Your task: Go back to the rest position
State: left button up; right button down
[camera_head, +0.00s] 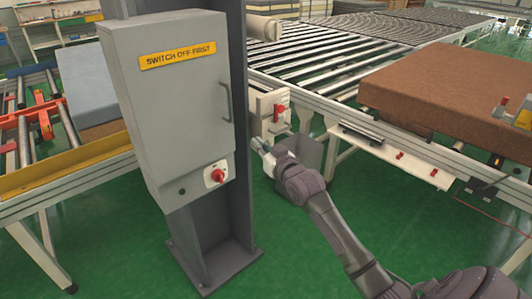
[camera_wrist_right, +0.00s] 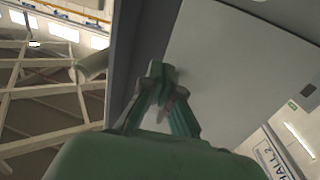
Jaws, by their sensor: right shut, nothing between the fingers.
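My right arm reaches up from the lower right in the head view. Its gripper (camera_head: 259,145) is just right of the grey column, near the conveyor's side. In the right wrist view the two fingertips (camera_wrist_right: 162,70) meet, with nothing held between them. A large light grey surface stands behind the fingers there. The grey cabinet (camera_head: 180,90), with a yellow "SWITCH OFF FIRST" label and a red rotary switch (camera_head: 217,175), is left of the gripper and apart from it. My left gripper does not show.
A roller conveyor (camera_head: 310,62) runs behind the column (camera_head: 240,215), with a brown mattress (camera_head: 455,90) at right. A red handle (camera_head: 279,112) and a grey bin (camera_head: 310,153) are close to my gripper. Green floor (camera_head: 300,255) is clear in front.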

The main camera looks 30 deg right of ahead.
jog(key=s+a+f+g, duration=0.1)
jog(key=s+f+g, duration=0.35)
jog(key=f, duration=0.95)
jog(key=s+a+f+g, duration=0.1)
jog(key=s+f, duration=0.6)
jog(key=f, duration=0.8)
jog(key=s+a+f+g, duration=0.25)
jog(key=s+f, duration=0.35)
jog(key=f, duration=0.8)
jog(key=s+a+f+n+g, duration=0.1)
jog(key=s+a+f+g, duration=0.2)
jog(key=s+f, duration=0.6)
jog(key=s+a+f+g, duration=0.2)
jog(key=s+f, duration=0.4)
jog(key=s, duration=0.5)
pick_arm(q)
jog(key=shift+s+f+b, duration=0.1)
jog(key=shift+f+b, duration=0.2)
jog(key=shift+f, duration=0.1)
pick_arm(e)
jog(key=s+a+f+n+g, duration=0.1)
jog(key=s+a+f+g, duration=0.1)
jog(key=s, duration=0.7)
jog(key=s+a+f+g, duration=0.2)
jog(key=s+a+f, duration=0.1)
jog(key=s, duration=0.7)
jog(key=shift+s+f+n+y, duration=0.15)
jog(key=shift+f+n+y, duration=0.2)
jog(key=shift+f, duration=0.3)
